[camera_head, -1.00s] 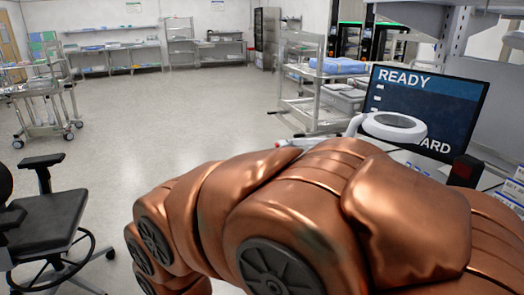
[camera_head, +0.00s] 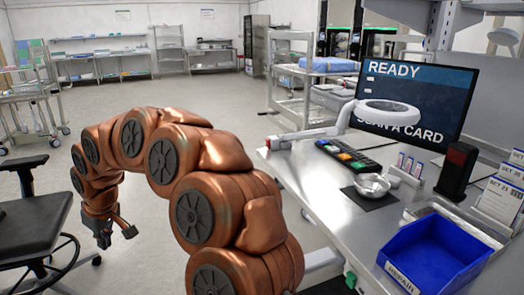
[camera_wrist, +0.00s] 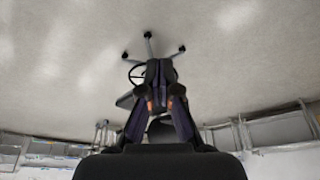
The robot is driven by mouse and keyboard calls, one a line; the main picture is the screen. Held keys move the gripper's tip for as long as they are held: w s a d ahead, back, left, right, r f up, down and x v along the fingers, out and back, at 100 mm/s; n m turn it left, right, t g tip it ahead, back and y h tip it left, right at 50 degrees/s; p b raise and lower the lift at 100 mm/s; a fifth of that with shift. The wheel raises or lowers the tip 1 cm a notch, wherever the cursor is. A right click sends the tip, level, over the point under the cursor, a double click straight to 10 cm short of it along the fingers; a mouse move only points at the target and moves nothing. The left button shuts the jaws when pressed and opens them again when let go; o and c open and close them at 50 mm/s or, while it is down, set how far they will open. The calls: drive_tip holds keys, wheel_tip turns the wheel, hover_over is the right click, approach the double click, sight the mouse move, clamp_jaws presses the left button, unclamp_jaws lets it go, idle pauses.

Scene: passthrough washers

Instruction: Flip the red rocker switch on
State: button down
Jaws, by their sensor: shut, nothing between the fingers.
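I cannot make out a red rocker switch in either view. A dark upright box with a dull red face (camera_head: 457,167) stands on the bench at the right, but I cannot tell any switch on it. My gripper (camera_head: 117,236) hangs low at the left in the head view, in the open floor area between the office chair and the bench, far from the bench top. In the wrist view my gripper (camera_wrist: 159,98) is shut and empty, with floor and a chair base beyond it.
The bench (camera_head: 318,180) holds a keypad with coloured keys (camera_head: 348,154), a ring lamp (camera_head: 388,113), a READY monitor (camera_head: 415,98), a small bowl (camera_head: 371,185) and a blue bin (camera_head: 434,255). An office chair (camera_head: 35,225) stands at left.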

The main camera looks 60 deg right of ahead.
drive_tip(key=w+d+f+m+t+h+b, duration=0.1)
drive_tip(key=w+d+f+b, duration=0.1)
drive_tip(key=w+d+f, duration=0.45)
drive_tip(key=w+d+f+t+h+b, duration=0.15)
drive_tip(key=w+d+f, duration=0.25)
drive_tip(key=w+d, duration=0.5)
drive_tip(key=w+d+f+m+h+b, duration=0.15)
drive_tip(key=d+f, duration=0.35)
drive_tip(key=d, duration=0.6)
drive_tip(key=s+d+f+h+b, duration=0.1)
drive_tip(key=d+f+h+b, duration=0.3)
drive_tip(key=d, duration=0.8)
drive_tip(key=s+d+g+h+b, duration=0.1)
drive_tip(key=s+d+h, duration=0.25)
drive_tip(key=d, duration=0.55)
drive_tip(key=s+d+g+h+b, duration=0.1)
drive_tip(key=s+d+h, duration=0.3)
drive_tip(key=d, duration=0.5)
drive_tip(key=s+d+r+n+h+b, duration=0.1)
drive_tip(key=s+r+n+h, duration=0.1)
drive_tip(key=r, duration=0.5)
drive_tip(key=s+d+r+n+h+b, duration=0.2)
drive_tip(key=s+r+n+h, duration=0.1)
drive_tip(key=r, duration=0.4)
drive_tip(key=shift+s+r, duration=0.3)
drive_tip(key=shift+s, duration=0.3)
